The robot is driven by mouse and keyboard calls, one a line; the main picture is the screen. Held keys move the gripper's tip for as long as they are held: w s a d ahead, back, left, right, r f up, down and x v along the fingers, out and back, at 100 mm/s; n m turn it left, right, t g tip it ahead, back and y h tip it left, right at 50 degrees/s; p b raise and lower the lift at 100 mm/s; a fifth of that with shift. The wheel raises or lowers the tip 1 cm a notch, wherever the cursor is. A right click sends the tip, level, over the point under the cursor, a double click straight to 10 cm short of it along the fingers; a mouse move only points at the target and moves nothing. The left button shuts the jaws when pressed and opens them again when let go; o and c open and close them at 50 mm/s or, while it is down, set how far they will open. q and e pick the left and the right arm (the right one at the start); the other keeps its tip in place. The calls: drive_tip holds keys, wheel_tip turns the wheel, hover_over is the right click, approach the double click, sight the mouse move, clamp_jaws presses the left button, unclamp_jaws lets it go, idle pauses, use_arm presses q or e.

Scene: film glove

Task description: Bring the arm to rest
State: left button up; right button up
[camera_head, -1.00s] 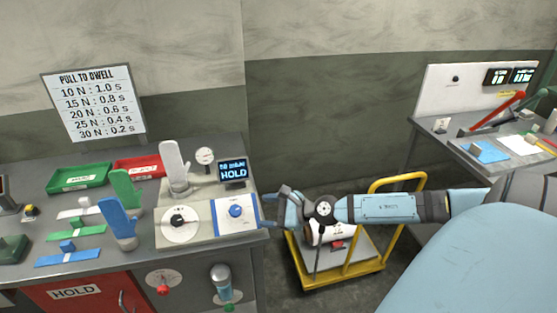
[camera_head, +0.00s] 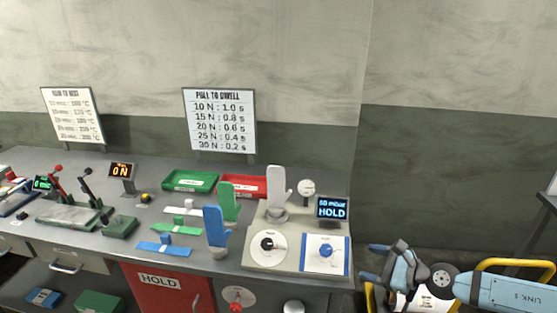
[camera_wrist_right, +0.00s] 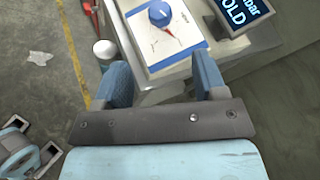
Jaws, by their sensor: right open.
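My right gripper (camera_head: 388,264) is at the lower right in the head view, just right of the bench's right end. In the right wrist view its two blue fingers (camera_wrist_right: 160,82) stand wide apart with nothing between them. Beyond them the blue-edged dial panel (camera_wrist_right: 165,35) and the HOLD display (camera_wrist_right: 240,12) show. My right arm (camera_head: 500,292) reaches in from the right edge. My left gripper is not in the head view.
The grey bench (camera_head: 100,165) carries a test unit (camera_head: 268,262) with a white hand form (camera_head: 276,190). Blue (camera_head: 216,230) and green (camera_head: 228,203) gloves stand beside it. Green (camera_head: 190,181) and red (camera_head: 240,187) trays lie behind. A yellow-railed cart (camera_head: 520,263) is at right.

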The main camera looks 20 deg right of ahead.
drive_tip(key=s+a+f+n+h+p, duration=0.1)
drive_tip(key=s+a+f+n, duration=0.3)
drive_tip(key=a+n, duration=0.3)
drive_tip(key=s+a+f+n+g+h+p, duration=0.1)
drive_tip(key=s+a+f+n+p, duration=0.1)
drive_tip(key=s+a+f+n, duration=0.3)
drive_tip(key=s+a+f+n+h+p, duration=0.1)
drive_tip(key=s+a+f+n, duration=0.4)
drive_tip(key=a+n, duration=0.6)
drive_tip(key=s+n, duration=0.1)
drive_tip(key=n, duration=0.3)
drive_tip(key=shift+s+f+n+g+h, duration=0.2)
drive_tip(key=shift+f+n+g+h, duration=0.1)
drive_tip(key=shift+g, duration=0.1)
idle(1.1)
